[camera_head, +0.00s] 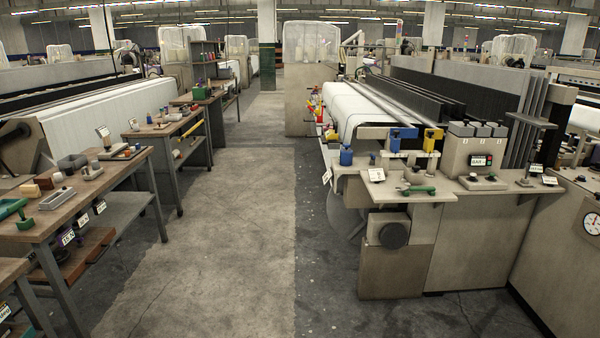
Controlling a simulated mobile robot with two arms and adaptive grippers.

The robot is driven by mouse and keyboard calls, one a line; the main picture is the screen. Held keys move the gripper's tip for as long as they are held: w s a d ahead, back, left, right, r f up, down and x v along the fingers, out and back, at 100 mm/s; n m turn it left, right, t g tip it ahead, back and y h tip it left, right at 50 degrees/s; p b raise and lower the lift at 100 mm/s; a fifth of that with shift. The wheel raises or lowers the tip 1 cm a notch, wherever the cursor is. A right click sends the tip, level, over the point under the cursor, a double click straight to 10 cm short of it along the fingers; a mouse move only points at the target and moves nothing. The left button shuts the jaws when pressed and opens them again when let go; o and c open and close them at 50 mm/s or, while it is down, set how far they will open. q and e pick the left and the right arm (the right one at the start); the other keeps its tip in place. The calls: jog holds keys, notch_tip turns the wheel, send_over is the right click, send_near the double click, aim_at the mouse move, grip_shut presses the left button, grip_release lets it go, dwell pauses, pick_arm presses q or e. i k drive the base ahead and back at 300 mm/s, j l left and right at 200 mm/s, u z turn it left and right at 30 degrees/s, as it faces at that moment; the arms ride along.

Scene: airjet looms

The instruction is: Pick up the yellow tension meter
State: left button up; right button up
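Two yellow things show, and I cannot tell which is the tension meter. A long yellow object (193,128) lies at the right edge of the second workbench (152,132) on the left. A small yellow block-shaped device (432,137) sits on the front end of the loom (470,205) on the right, beside a similar blue one (397,138). Both are some distance off and small in view. Neither of my grippers shows, and nothing is seen touching either yellow thing.
A concrete aisle (215,230) runs clear down the middle. The near left workbench (75,205) carries several tools and blocks. A green-handled tool (418,190) lies on the loom's front shelf. A gauge cabinet (560,240) stands at the right edge.

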aim_at(332, 134)
jog(key=i, duration=2.4)
jog(key=i+j+z, duration=0.1)
jog(key=i, duration=1.1)
